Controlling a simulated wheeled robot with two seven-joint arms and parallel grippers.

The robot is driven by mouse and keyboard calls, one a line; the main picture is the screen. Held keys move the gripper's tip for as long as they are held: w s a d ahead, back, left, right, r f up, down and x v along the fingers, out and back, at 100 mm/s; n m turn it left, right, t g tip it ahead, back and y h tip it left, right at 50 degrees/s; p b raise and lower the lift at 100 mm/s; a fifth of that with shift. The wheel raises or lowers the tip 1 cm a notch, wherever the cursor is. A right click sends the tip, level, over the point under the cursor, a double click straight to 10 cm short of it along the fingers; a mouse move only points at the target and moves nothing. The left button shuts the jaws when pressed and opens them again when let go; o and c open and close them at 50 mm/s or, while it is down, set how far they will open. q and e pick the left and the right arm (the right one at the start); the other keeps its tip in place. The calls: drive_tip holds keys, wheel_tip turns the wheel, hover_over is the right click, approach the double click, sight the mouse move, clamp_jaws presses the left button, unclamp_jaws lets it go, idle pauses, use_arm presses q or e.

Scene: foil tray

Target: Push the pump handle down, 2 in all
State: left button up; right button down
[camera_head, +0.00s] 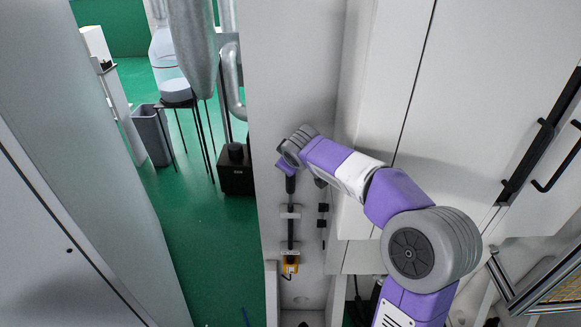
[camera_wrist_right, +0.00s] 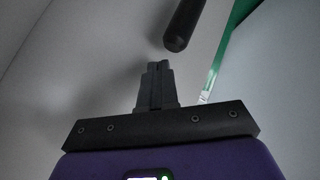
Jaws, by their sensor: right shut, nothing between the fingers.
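A dark rod with a rounded end, which looks like the pump handle (camera_wrist_right: 184,25), comes in from the top of the right wrist view. My right gripper (camera_wrist_right: 157,78) is shut and empty, its fingertips pointing up the picture, a little below and left of the rod's end and seemingly apart from it. In the head view the right gripper (camera_head: 291,184) points down beside the grey wall. A dark upright bar (camera_head: 291,233) runs just below it, above a yellow part (camera_head: 290,265); whether this bar is the handle I cannot tell. My left gripper is not in view.
White cabinets (camera_head: 385,90) with black handles stand at the right. A green floor (camera_head: 195,230) lies open at the left, with a grey bin (camera_head: 152,135), a large bottle (camera_head: 172,75) on a stand, and a black box (camera_head: 236,172). A pale wall closes the far left.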

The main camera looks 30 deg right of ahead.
wheel_tip(320, 180, up, 5)
drive_tip(key=p, duration=0.4)
idle(0.3)
idle(2.4)
